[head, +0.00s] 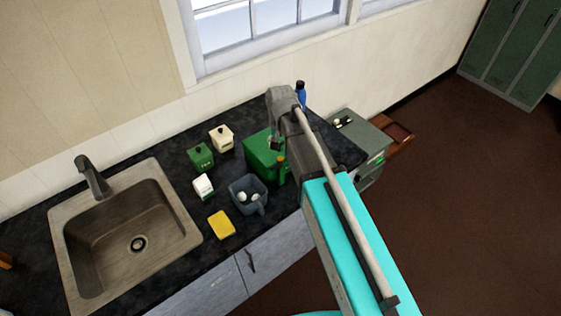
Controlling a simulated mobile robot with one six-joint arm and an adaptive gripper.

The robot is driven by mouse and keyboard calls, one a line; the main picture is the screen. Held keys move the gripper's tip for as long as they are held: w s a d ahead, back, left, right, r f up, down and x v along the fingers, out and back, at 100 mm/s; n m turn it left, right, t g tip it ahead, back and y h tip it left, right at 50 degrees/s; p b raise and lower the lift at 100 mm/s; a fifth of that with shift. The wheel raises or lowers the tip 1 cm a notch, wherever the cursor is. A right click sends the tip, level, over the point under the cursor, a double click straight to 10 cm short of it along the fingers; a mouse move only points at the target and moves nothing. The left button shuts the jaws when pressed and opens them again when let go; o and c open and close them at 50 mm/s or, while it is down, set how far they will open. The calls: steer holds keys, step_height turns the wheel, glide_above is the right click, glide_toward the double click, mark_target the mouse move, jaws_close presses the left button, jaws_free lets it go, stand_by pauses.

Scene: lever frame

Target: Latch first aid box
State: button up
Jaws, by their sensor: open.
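The green first aid box (258,156) stands on the dark countertop, right of the middle, partly hidden behind my arm. Its latch cannot be made out at this size. My gripper (275,146) is at the box's upper right, over or beside it. It is open, and nothing shows between its fingers. I cannot tell whether it touches the box. Much of the box's right side is hidden by the gripper and arm.
Near the box are a grey container (238,190) with white round things inside, a yellow sponge (221,225), a white carton (203,187), a green canister (200,156) and a cream canister (221,138). A blue bottle (301,92) stands behind my arm. The sink (120,235) is left.

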mark_target(280, 158)
steer(key=shift+f+b, duration=3)
steer(key=shift+f, duration=0.3)
jaws_close()
